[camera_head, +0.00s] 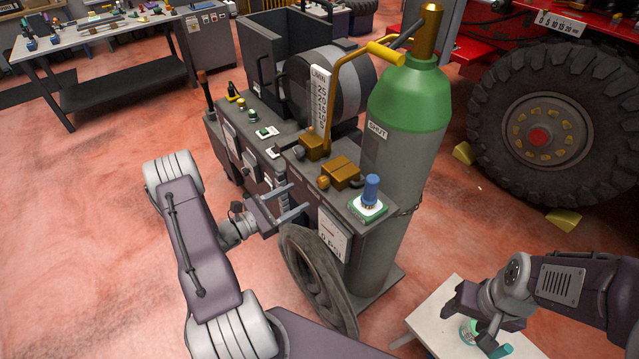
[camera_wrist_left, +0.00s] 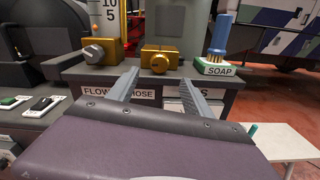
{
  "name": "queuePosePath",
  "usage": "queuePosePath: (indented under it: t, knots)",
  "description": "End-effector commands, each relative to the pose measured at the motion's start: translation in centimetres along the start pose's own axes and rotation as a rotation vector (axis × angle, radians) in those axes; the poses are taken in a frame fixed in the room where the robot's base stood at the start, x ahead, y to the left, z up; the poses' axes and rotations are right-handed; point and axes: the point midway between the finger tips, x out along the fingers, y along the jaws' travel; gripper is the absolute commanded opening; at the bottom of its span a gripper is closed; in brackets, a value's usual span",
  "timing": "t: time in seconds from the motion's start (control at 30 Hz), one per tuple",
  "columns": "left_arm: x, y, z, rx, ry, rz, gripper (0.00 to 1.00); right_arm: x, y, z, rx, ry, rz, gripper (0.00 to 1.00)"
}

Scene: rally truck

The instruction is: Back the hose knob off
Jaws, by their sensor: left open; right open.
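The hose knob (camera_wrist_left: 160,63) is a small round brass knob on the front of a brass block (camera_wrist_left: 172,53), above a label partly reading HOSE. In the head view the knob (camera_head: 323,184) sits at the near edge of the cart top. My left gripper (camera_head: 296,198) is open and empty, in front of the cart and below the knob. In the left wrist view its two fingers (camera_wrist_left: 157,78) point toward the block, one on each side of the knob, with no contact visible. My right gripper (camera_head: 468,324) is open over a small white table.
A grey flow knob (camera_wrist_left: 93,51) on another brass block is left of the hose knob. A blue-handled brush (camera_head: 371,190) stands on the SOAP base at right. A green-topped cylinder (camera_head: 410,95) stands behind. The white table (camera_head: 430,325) holds a green item.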

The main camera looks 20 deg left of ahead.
Motion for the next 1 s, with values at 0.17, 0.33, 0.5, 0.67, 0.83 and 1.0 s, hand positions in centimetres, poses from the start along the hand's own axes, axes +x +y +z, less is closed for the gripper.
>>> queuePosePath:
  t: [0.17, 0.33, 0.5, 0.67, 0.83, 1.0]
  knots:
    - [3.5, -0.1, 0.6, 0.001, -0.002, -0.008, 0.59, -2.0, 0.0, -0.2, 0.0, 0.0, 0.0, 0.59]
    - [6.8, -0.2, 0.5, 0.0, -0.002, -0.007, 0.59, -3.2, -0.1, -0.3, 0.0, 0.0, 0.0, 0.59]
    - [8.4, -0.1, 0.2, 0.001, -0.001, -0.004, 0.59, -3.6, -0.1, -0.4, 0.0, 0.0, 0.0, 0.59]
    - [8.6, -0.1, 0.0, 0.001, 0.0, -0.002, 0.59, -3.5, -0.1, -0.4, 0.0, 0.0, 0.0, 0.59]
    - [8.6, -0.1, 0.0, 0.001, -0.001, -0.002, 0.39, -3.5, -0.1, -0.4, 0.0, 0.0, 0.0, 0.59]
    - [8.6, -0.1, 0.1, 0.001, -0.001, -0.002, 0.0, -3.5, -0.1, -0.4, 0.0, 0.0, 0.0, 0.59]
